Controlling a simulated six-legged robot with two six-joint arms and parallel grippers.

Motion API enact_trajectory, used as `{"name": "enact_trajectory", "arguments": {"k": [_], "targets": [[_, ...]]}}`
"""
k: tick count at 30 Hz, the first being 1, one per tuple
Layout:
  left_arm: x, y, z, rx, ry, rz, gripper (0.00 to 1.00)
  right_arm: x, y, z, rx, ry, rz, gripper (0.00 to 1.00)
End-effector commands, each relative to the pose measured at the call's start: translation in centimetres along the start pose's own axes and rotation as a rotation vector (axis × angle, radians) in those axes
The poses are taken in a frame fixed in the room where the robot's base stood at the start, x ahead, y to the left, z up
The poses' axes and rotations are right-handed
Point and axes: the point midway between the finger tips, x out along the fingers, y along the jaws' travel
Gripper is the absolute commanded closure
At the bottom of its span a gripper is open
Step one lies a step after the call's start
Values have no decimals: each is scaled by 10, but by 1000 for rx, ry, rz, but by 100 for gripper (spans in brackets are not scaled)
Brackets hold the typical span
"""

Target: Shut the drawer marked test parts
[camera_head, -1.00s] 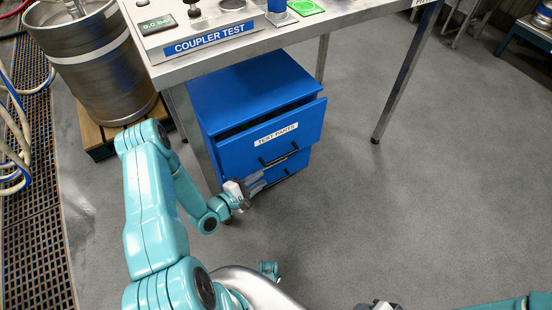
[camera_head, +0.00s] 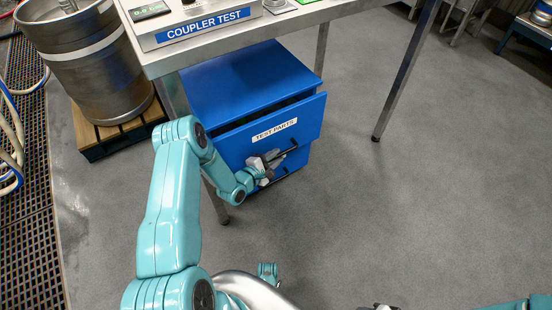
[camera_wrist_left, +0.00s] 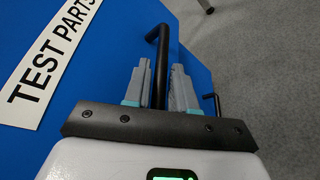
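The blue drawer marked TEST PARTS (camera_head: 305,117) stands partly open, with a dark gap behind the top of its front. It is the upper drawer of a blue cabinet (camera_head: 240,80) under the bench. Its black bar handle (camera_head: 286,154) also shows in the left wrist view (camera_wrist_left: 161,50). My left gripper (camera_head: 272,158) is at this handle. In the left wrist view its two grey fingers (camera_wrist_left: 160,85) are apart, one on each side of the bar, with narrow gaps visible. Only a dark bit of my right gripper (camera_head: 380,307) shows at the bottom edge.
The steel bench (camera_head: 290,22) with the COUPLER TEST panel (camera_head: 205,30) overhangs the cabinet. Its legs (camera_head: 408,70) stand to the right and beside the cabinet. A steel keg (camera_head: 85,65) on a wooden pallet (camera_head: 115,132) stands left.

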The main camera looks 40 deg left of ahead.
Motion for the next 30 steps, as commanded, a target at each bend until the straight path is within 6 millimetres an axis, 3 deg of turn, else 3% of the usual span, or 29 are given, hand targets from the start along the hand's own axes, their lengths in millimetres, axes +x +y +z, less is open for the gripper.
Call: {"name": "enact_trajectory", "arguments": {"k": [11, 14, 19, 25, 30], "targets": [[8, 0, 0, 0, 1, 0, 75, 2, 1, -1, 2, 2, 0, 57], [8, 0, 0, 0, 1, 0, 100, 2, 1, -1, 2, 2, 0, 57], [9, 0, -2, 0, 0, 1, 100, 4, 2, -1, 3, 3, 0, 57], [20, 15, -28, 3, -2, 5, 100, 24, 12, -6, 15, 14, 2, 57], [23, 25, -36, 1, 0, 0, 100, 26, 15, -8, 21, 20, 2, 57]]}}
